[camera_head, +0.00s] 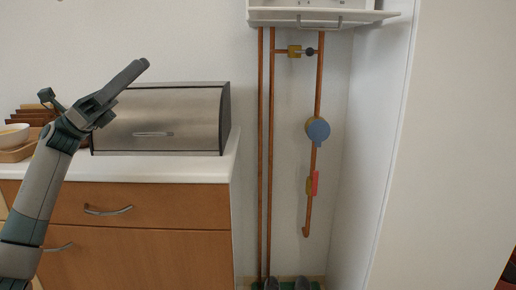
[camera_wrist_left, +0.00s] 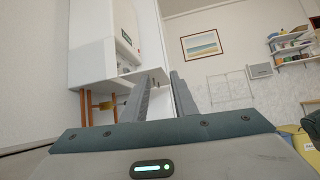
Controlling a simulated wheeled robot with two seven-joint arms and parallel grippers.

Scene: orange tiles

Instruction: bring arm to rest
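My left arm comes in from the left in the head view, raised in front of the counter. Its left gripper (camera_head: 138,70) points up and to the right, in front of the steel bread box, touching nothing that I can see. In the left wrist view the two fingers of the left gripper (camera_wrist_left: 161,78) stand apart with a narrow gap and nothing between them. My right arm and gripper are not in view.
A steel bread box (camera_head: 165,120) stands on the white counter (camera_head: 190,170) above wooden drawers (camera_head: 150,205). A white bowl (camera_head: 12,136) is at far left. Copper pipes (camera_head: 272,150) with a blue-capped valve (camera_head: 318,130) run down the wall. A white boiler (camera_wrist_left: 95,30) hangs above them.

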